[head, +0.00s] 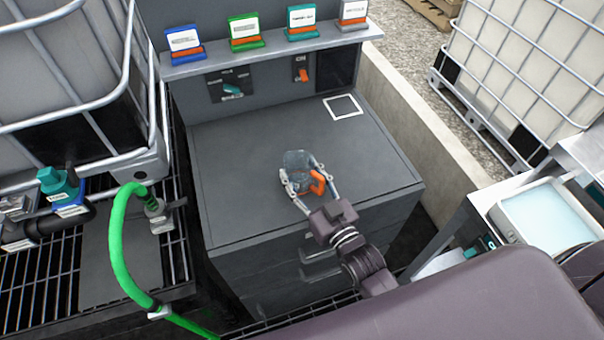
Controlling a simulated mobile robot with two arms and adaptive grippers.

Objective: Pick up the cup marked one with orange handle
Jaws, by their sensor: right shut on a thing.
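A clear cup with an orange handle (296,161) is over the dark grey bench top (240,160), near its middle. My right gripper (304,180) reaches in from the lower right and is shut on the cup, one finger on each side. The orange handle faces right, beside the right finger. I cannot tell whether the cup touches the bench, and no mark on it can be read. My left gripper is not in view.
A shelf (270,53) behind holds several coloured label stands. A white square outline (343,106) marks the bench's back right. A green hose (117,245) and caged tank (50,90) stand left. A tray of pale liquid (545,215) is at right. The bench's left part is clear.

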